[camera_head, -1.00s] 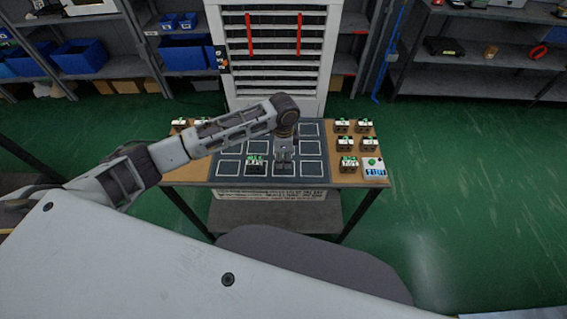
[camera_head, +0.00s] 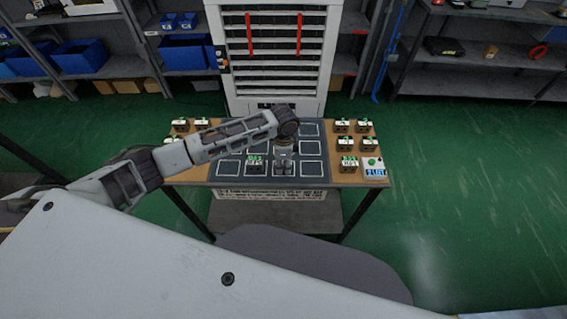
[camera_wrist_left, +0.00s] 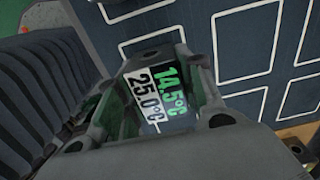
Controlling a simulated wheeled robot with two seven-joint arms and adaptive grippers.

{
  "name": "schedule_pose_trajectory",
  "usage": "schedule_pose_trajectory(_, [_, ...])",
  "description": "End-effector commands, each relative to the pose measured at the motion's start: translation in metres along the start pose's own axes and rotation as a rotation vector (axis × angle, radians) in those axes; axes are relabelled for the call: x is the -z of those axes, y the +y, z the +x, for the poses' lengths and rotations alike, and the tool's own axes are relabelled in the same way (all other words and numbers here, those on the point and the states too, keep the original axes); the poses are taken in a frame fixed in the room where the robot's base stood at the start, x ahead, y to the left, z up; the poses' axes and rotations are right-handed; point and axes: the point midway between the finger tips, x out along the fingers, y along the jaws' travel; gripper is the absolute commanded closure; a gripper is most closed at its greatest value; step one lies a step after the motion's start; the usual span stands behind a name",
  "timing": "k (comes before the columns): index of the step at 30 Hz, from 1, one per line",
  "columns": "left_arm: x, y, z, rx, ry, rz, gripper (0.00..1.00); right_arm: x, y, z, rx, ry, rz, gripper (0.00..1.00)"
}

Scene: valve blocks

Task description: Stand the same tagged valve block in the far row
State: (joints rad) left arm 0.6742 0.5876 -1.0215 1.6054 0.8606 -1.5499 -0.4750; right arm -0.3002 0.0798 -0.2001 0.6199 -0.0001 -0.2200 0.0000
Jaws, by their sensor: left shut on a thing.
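My left gripper (camera_head: 284,168) is over the near row of the dark board (camera_head: 231,184), right of a standing valve block (camera_head: 256,165). It is shut on a tagged valve block (camera_wrist_left: 156,92). In the left wrist view, that block's tag shows 14.5°C in green and 25.0°C in black on white, between my fingers. The head view hides most of the held block behind the gripper, so I cannot tell whether it touches the board. The far row shows an empty white outline (camera_head: 308,129). My right gripper is not in view.
Several valve blocks stand at the table's right (camera_head: 345,143) and left (camera_head: 180,125). A white box with a blue display (camera_head: 374,169) sits at the front right corner. A tall slatted cabinet (camera_head: 275,60) stands behind the table.

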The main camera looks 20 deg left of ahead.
Motion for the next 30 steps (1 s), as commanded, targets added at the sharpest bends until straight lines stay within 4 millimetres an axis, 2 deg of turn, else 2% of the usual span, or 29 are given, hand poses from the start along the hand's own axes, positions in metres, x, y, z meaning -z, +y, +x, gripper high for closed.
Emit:
schedule_pose_trajectory(5, [0.001,-0.001,0.000,0.002,0.002,0.000,1.00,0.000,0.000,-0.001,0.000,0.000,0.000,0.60])
schedule_pose_trajectory(6, [0.000,0.000,0.002,0.000,0.000,0.000,0.60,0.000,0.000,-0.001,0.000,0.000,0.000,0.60])
schedule_pose_trajectory(11, [0.000,0.000,0.002,0.000,0.000,0.000,0.41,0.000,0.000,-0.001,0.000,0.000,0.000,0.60])
schedule_pose_trajectory(23, [0.000,0.000,0.000,0.001,0.000,-0.001,0.41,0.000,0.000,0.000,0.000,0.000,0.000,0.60])
schedule_pose_trajectory(30, [0.000,-0.001,-0.016,0.001,0.001,-0.001,0.41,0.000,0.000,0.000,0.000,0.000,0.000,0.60])
